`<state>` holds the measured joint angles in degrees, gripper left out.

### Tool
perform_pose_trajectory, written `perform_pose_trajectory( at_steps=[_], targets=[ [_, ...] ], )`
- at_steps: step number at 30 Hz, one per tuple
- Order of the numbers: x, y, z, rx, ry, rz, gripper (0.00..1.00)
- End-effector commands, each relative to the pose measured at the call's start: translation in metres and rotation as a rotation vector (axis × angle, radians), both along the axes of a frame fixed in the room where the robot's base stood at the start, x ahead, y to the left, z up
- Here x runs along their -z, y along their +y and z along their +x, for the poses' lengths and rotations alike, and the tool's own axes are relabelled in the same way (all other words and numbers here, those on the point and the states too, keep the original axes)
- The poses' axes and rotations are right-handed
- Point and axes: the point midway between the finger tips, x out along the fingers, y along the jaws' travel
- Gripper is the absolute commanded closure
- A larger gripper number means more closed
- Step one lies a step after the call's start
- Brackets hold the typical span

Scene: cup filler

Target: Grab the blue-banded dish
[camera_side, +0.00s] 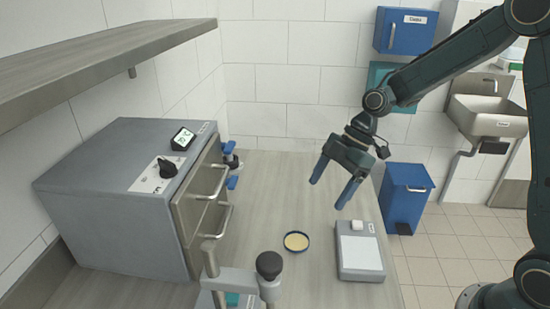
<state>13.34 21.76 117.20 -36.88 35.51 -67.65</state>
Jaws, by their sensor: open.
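The blue-banded dish (296,241) is a small, round, shallow dish with a dark blue rim and a pale yellow inside. It lies flat on the grey-brown bench, in the lower middle of the side view. My gripper (331,194) is open and empty, with its two blue fingers pointing down and to the left. It is in the air above the bench, up and to the right of the dish, and apart from it.
A white-topped grey device (360,252) stands just right of the dish. A grey cabinet (125,190) with two front handles stands at the left. A stand with a black knob (269,265) is in front. A shelf (90,70) overhangs the upper left. The bench behind the dish is clear.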

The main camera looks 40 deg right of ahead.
Motion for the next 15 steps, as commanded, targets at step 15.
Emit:
perform_pose_trajectory(
  at_steps=[15],
  targets=[
    [0.017, 0.008, 0.004, -0.02, -0.002, 0.011, 0.19]
  ],
)
